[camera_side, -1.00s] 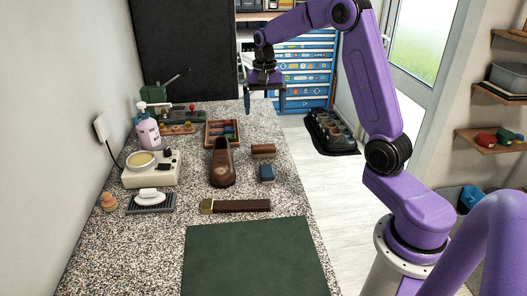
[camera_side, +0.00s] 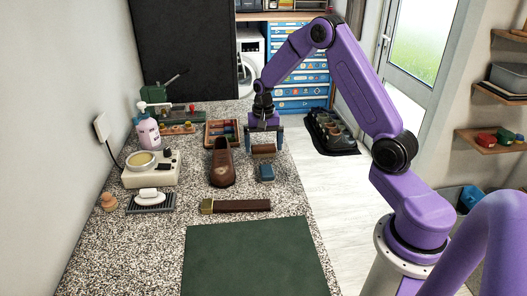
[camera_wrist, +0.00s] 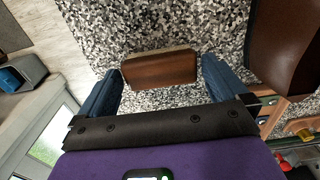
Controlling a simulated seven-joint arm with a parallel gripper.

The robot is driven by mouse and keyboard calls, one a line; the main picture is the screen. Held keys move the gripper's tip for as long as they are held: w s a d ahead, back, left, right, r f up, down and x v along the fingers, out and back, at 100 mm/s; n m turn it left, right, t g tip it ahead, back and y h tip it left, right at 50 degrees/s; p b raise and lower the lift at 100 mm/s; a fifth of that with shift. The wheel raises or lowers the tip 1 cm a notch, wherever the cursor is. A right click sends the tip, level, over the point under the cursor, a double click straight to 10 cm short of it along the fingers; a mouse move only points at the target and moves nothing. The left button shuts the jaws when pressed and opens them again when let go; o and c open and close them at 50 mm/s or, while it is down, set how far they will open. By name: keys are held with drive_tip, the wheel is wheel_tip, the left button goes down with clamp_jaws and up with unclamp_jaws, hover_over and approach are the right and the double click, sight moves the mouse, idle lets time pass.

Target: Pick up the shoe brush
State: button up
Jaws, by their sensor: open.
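The shoe brush (camera_side: 263,153) is a brown wooden block lying on the speckled counter, to the right of the brown shoe (camera_side: 222,165). In the wrist view the brush (camera_wrist: 160,70) shows a smooth brown top and a paler strip along its far edge. My gripper (camera_side: 265,148) is open above the brush, pointing down. In the wrist view its two blue fingers (camera_wrist: 160,76) appear on either side of the brush, with gaps left and right. I cannot tell how far down the fingertips reach.
A blue block (camera_side: 266,173) lies just in front of the brush. A wooden tray (camera_side: 208,143) is behind the shoe. A long brown bar (camera_side: 240,206) and a green mat (camera_side: 255,258) lie nearer. The counter's right edge is close to the brush.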

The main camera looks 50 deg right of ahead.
drive_tip(key=shift+f, duration=0.7)
drive_tip(key=c, duration=0.8)
drive_tip(key=shift+c, duration=0.2)
drive_tip(key=shift+r, duration=0.5)
wheel_tip(320, 180, up, 2)
drive_tip(key=s+a+r, duration=0.3)
drive_tip(key=s+r, duration=0.7)
drive_tip(key=s, duration=0.3)
drive_tip(key=shift+s+a, duration=0.25)
drive_tip(key=shift+a, duration=0.15)
